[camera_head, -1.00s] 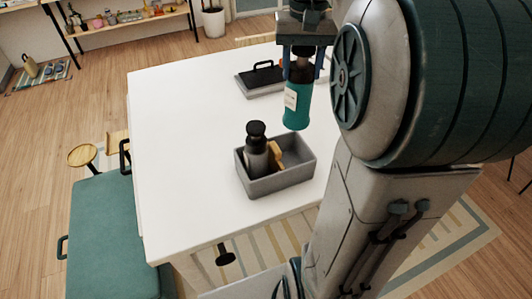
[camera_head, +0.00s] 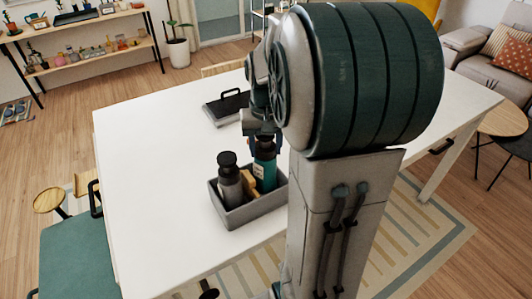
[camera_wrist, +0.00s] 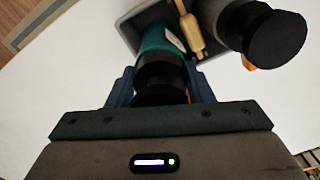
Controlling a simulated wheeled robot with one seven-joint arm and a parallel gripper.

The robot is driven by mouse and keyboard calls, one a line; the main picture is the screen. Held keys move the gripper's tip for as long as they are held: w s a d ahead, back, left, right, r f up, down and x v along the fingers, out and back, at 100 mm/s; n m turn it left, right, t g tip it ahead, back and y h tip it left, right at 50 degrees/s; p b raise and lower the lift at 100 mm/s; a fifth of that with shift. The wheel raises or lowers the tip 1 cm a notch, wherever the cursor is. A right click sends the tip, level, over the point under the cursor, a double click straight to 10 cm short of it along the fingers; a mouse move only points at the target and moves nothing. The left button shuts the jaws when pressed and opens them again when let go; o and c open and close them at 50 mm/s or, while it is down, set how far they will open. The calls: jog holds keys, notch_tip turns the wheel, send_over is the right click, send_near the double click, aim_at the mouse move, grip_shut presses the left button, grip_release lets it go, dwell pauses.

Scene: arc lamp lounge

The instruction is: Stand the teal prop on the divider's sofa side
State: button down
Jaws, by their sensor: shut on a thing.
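The teal prop is a teal bottle (camera_head: 265,171) with a pale label and a dark top. My gripper (camera_head: 262,138) is shut on its dark top and holds it upright from above. The bottle's lower part is inside the grey box (camera_head: 243,217), on the right of the tan wooden divider (camera_head: 248,184), the side toward the grey sofa (camera_head: 481,60). I cannot tell whether its base touches the box floor. A dark grey bottle (camera_head: 229,184) stands on the divider's left. The wrist view shows the teal bottle (camera_wrist: 158,40) between the fingers, beside the divider (camera_wrist: 189,28).
The box stands on a white table (camera_head: 150,170). A dark tray with a black handle (camera_head: 226,106) lies behind it. A teal bench (camera_head: 78,262) is at the lower left. The table's left part is clear. My arm hides much of its right part.

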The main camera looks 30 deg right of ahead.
jog(key=shift+f, duration=1.5)
jog(key=shift+f, duration=0.15)
jog(key=c, duration=0.7)
grip_release()
notch_tip(320, 180, up, 12)
jog(key=shift+f, duration=0.1)
jog(key=shift+a+r, duration=0.15)
jog(key=shift+r, duration=0.05)
jog(key=s+a+f+n+t, duration=0.1)
jog(key=s+a+f, duration=0.1)
jog(key=s+a, duration=0.1)
jog(key=s+a+f+n+t, duration=0.1)
jog(key=s+a+f+n, duration=0.1)
jog(key=s+a, duration=0.2)
jog(key=s+a+f+n+t, duration=0.1)
jog(key=s+a+f, duration=0.1)
jog(key=s+a, duration=0.2)
jog(key=shift+s+a+f, duration=0.15)
jog(key=shift+s, duration=0.25)
jog(key=shift+s+a+f, duration=0.1)
jog(key=shift+s+f, duration=0.05)
jog(key=shift+s, duration=0.2)
